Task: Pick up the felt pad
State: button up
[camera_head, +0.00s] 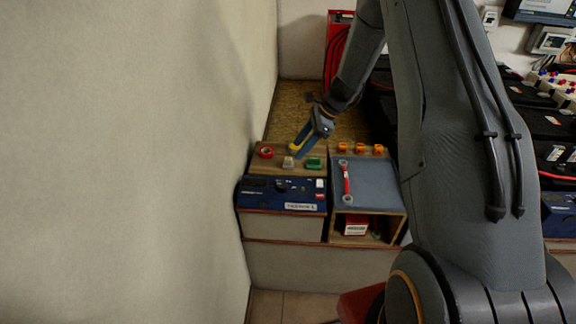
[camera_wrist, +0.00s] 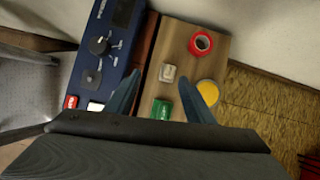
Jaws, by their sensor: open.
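A flat round yellow disc (camera_wrist: 209,92) lies on the wooden board, just right of my right finger in the wrist view; I take it for the felt pad. In the head view its yellow edge (camera_head: 293,147) shows beside my fingers, partly covered. My gripper (camera_wrist: 160,78) is open and empty, with blue fingers pointing down over the board. In the head view my gripper (camera_head: 300,155) is above the board. A small whitish block (camera_wrist: 167,74) and a green box (camera_wrist: 162,109) lie between or near the fingers; contact cannot be told.
A red tape ring (camera_wrist: 201,43) lies on the wooden board (camera_head: 260,168). A blue instrument (camera_head: 260,195) with knobs stands in front of it. To the right are a red-ended wrench (camera_head: 346,180) on a grey-topped box and several orange pieces (camera_head: 359,148). A wall is close on the left.

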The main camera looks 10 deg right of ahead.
aim_at(288, 158)
jog(key=shift+w+d+f+m, duration=0.25)
jog(key=shift+w+f+m, duration=0.35)
jog(key=shift+w+f, duration=0.35)
jog(key=shift+w+a+f, duration=0.15)
jog(key=shift+f, duration=0.1)
jog(key=shift+a+p+x, duration=0.25)
jog(key=shift+p+x, duration=1)
jog(key=shift+x, duration=2.25)
jog(key=shift+w+r, duration=0.15)
jog(key=shift+r, duration=0.05)
jog(key=c, duration=1.1)
jog(key=shift+r, duration=0.15)
notch_tip(288, 158, up, 10)
jog(key=shift+f+b, duration=0.15)
jog(key=shift+b, duration=1.05)
